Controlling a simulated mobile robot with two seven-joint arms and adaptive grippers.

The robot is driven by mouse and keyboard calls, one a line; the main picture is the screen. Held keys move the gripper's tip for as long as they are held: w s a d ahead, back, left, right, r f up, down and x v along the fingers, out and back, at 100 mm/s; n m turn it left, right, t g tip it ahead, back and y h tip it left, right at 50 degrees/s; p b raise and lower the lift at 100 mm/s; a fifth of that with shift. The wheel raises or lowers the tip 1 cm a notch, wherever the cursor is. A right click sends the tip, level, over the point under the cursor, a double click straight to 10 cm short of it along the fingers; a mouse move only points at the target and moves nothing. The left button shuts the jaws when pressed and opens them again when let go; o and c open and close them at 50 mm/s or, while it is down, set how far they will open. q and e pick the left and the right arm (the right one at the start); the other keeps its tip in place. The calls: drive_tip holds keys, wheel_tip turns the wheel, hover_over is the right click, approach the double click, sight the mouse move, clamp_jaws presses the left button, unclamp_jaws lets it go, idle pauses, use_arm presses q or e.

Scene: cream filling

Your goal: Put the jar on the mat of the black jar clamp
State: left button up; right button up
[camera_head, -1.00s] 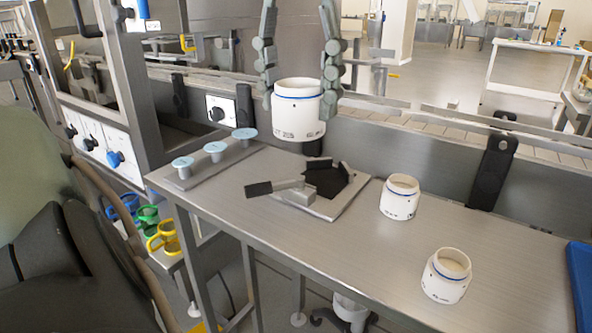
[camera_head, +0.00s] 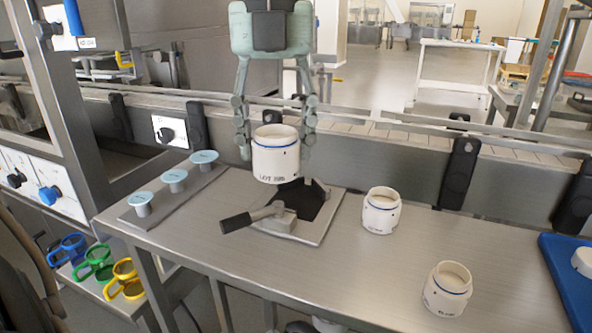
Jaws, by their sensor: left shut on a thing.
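My left gripper (camera_head: 277,148) comes down from the top and is shut on a white jar (camera_head: 275,163) with a blue band, its fingers on both sides. The jar is upright, over the back left part of the black jar clamp (camera_head: 285,221). The jar hides part of the clamp's black mat (camera_head: 309,207). It looks a little above the mat; the exact gap is hard to tell. The clamp sits on a grey plate, its black handle pointing left. My right gripper is not in view.
Two more white jars (camera_head: 381,210) (camera_head: 447,288) stand on the steel table (camera_head: 350,270) right of the clamp. A plate with blue-topped pegs (camera_head: 173,180) is at the left, a blue tray (camera_head: 566,278) at the right edge. A rail (camera_head: 420,165) runs behind.

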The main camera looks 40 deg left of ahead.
use_arm(q)
drive_tip(key=w+f, duration=0.2)
drive_tip(key=w, duration=0.2)
drive_tip(key=shift+w+f, duration=0.3)
drive_tip(key=shift+f, duration=0.1)
wheel_tip(320, 180, down, 4)
drive_tip(key=shift+r, duration=0.1)
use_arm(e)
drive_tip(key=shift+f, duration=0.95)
use_arm(q)
drive_tip(key=shift+f, duration=0.2)
drive_tip(key=o, duration=1.1)
drive_tip(key=shift+o, duration=0.8)
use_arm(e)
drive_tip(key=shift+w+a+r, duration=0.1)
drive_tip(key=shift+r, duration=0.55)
use_arm(q)
drive_tip(key=shift+r, duration=0.1)
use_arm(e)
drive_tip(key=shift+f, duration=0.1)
